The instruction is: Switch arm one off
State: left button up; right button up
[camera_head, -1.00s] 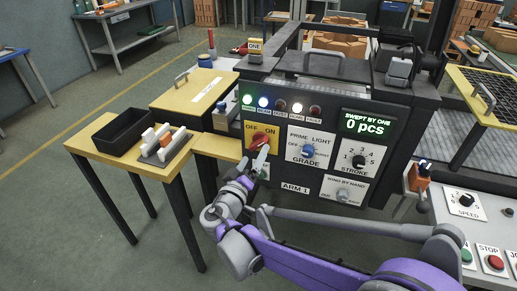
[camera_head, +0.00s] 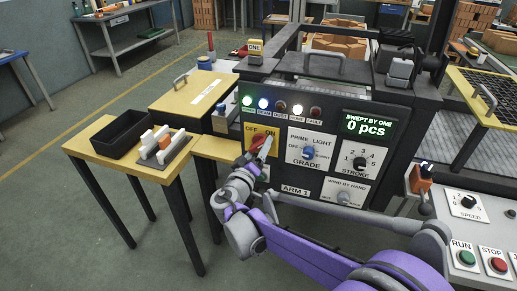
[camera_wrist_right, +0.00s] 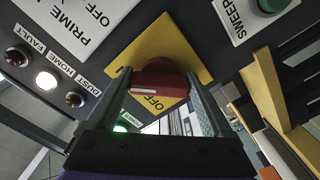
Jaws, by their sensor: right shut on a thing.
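The red rotary switch (camera_head: 262,143) sits on a yellow OFF/ON plate (camera_head: 249,134) at the left of the dark panel marked ARM 1 (camera_head: 295,190). My right gripper (camera_head: 258,157) is at this switch and shut on it. In the right wrist view the red knob (camera_wrist_right: 160,76) lies between the two fingertips (camera_wrist_right: 160,88), with the yellow plate (camera_wrist_right: 172,45) behind it. The knob's exact angle is hard to tell behind the fingers. The green power lamp (camera_head: 247,100) is lit. My left gripper is not in view.
The prime light knob (camera_head: 308,153), stroke dial (camera_head: 360,162) and wind by hand knob (camera_head: 344,198) are right of the switch. The display (camera_head: 368,125) reads 0 pcs. A yellow table (camera_head: 95,150) with a black bin (camera_head: 122,137) stands left. Open floor lies in front of it.

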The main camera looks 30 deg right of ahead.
jog(key=shift+c, duration=1.2)
jog(key=n+p, duration=0.1)
jog(key=n, duration=0.3)
jog(key=shift+r, duration=0.15)
jog(key=n+p, duration=0.1)
jog(key=n, duration=0.3)
jog(key=n+p, duration=0.1)
jog(key=n, duration=0.4)
jog(key=shift+r, duration=0.15)
jog(key=n, duration=0.4)
jog(key=shift+n, duration=0.6)
